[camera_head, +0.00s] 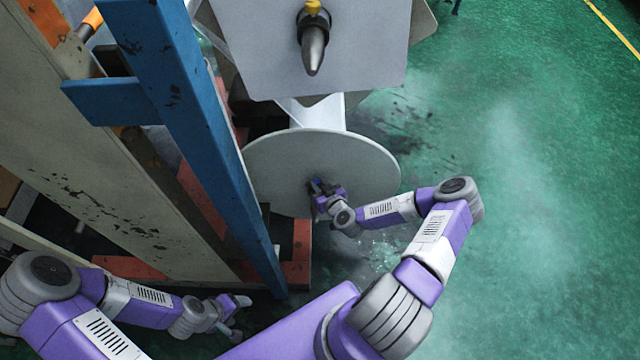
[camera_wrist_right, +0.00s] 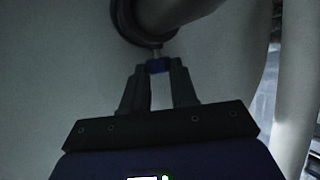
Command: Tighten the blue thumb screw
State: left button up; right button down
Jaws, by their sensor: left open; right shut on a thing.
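The blue thumb screw (camera_wrist_right: 157,66) sits under a dark collar (camera_wrist_right: 140,20) on a grey shaft in the right wrist view. My right gripper (camera_wrist_right: 158,72) is shut on the screw, one fingertip at each side of it. In the head view my right gripper (camera_head: 318,190) is in front of the lower round grey disc (camera_head: 275,160), and a small bit of blue shows there. My left gripper (camera_head: 238,312) is low at the left, open and away from the screw. How far the screw is turned in cannot be told.
A blue upright post (camera_head: 190,130) and a beige machine frame (camera_head: 110,150) stand left of the disc. A grey plate (camera_head: 350,60) with a pointed shaft end (camera_head: 313,50) is above. Orange-red base pieces (camera_head: 297,262) lie below. Green floor (camera_head: 540,200) is open at the right.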

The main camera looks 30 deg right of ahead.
jog(key=m+h+p, duration=0.1)
jog(key=p, duration=0.1)
jog(key=a+m+g+h+p, duration=0.1)
jog(key=m+h+p, duration=0.2)
jog(key=h+p, duration=0.1)
jog(key=shift+w+a+r+m+g, duration=0.2)
jog(key=shift+a+r+m+g, duration=0.1)
jog(key=shift+m, duration=0.1)
jog(key=shift+w+f+m+g+h+p, duration=0.15)
jog(key=shift+m+g+h+p, duration=0.45)
jog(key=shift+m+h+p, duration=0.3)
jog(key=shift+w+a+m+g+h, duration=0.15)
jog(key=shift+a+m+g+h, duration=0.05)
jog(key=shift+m+g+h, duration=0.6)
jog(key=shift+w+f+m+g+h+p, duration=0.15)
jog(key=shift+m+g+h+p, duration=0.15)
jog(key=shift+m+g+h, duration=0.6)
jog(key=m+g, duration=0.1)
jog(key=m+g+h, duration=0.1)
jog(key=shift+w+a+m+b, duration=0.15)
jog(key=shift+w+m+b, duration=0.05)
jog(key=shift+m+b, duration=0.1)
jog(key=shift+w+m+g+h+b, duration=0.15)
jog(key=shift+m+g+h+b, duration=0.25)
jog(key=shift+m+g, duration=0.7)
jog(key=shift+g, duration=0.3)
jog(key=c, duration=1.2)
grip_release()
